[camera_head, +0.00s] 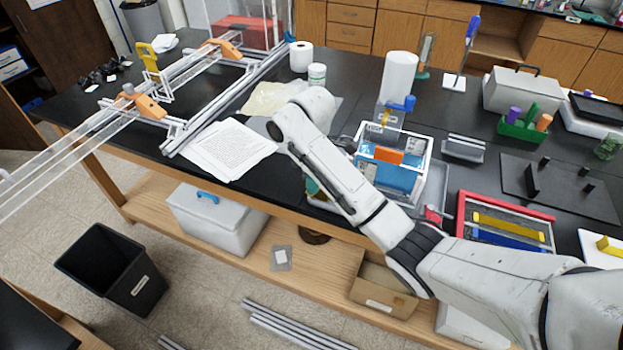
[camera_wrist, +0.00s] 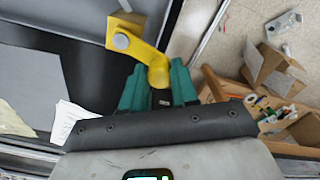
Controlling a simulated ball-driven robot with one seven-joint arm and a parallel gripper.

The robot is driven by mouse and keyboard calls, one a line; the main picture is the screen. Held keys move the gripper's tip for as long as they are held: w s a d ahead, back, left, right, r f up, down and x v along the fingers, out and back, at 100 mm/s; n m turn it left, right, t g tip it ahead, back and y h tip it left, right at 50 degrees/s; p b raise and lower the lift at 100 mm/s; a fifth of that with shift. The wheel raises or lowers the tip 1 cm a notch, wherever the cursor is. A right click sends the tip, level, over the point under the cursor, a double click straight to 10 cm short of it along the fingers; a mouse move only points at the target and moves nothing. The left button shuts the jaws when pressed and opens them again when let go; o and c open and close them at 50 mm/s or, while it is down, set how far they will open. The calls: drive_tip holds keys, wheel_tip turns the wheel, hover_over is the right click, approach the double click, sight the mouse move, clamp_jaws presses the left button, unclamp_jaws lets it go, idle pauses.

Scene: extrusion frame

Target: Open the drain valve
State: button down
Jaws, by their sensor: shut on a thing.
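In the wrist view a yellow valve lever (camera_wrist: 150,58) has a round grey bolt head at its far end, beside a dark sheet-like surface. The teal fingers of my gripper (camera_wrist: 158,76) are on either side of the lever's rounded near end and shut on it. In the head view my arm covers most of the gripper and the valve. A clear tank with blue contents (camera_head: 392,178) stands just right of my arm on the bench. The valve's outlet and any flow from it cannot be seen.
The black bench (camera_head: 75,118) carries papers (camera_head: 228,150), a red-rimmed tray (camera_head: 505,222) and a long extrusion frame (camera_head: 228,92). A white cooler (camera_head: 215,215) and an open cardboard box (camera_head: 382,290) sit on the shelf below. A black bin (camera_head: 110,268) stands on the floor.

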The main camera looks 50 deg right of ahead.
drive_tip(key=c, duration=0.8)
unclamp_jaws()
drive_tip(key=shift+c, duration=0.2)
drive_tip(key=shift+w+d+r, duration=0.1)
drive_tip(key=shift+w+r, duration=0.05)
drive_tip(key=shift+r, duration=0.7)
drive_tip(key=shift+s+r, duration=0.2)
drive_tip(key=shift+r, duration=0.45)
wheel_tip(320, 180, up, 8)
drive_tip(key=shift+f, duration=0.1)
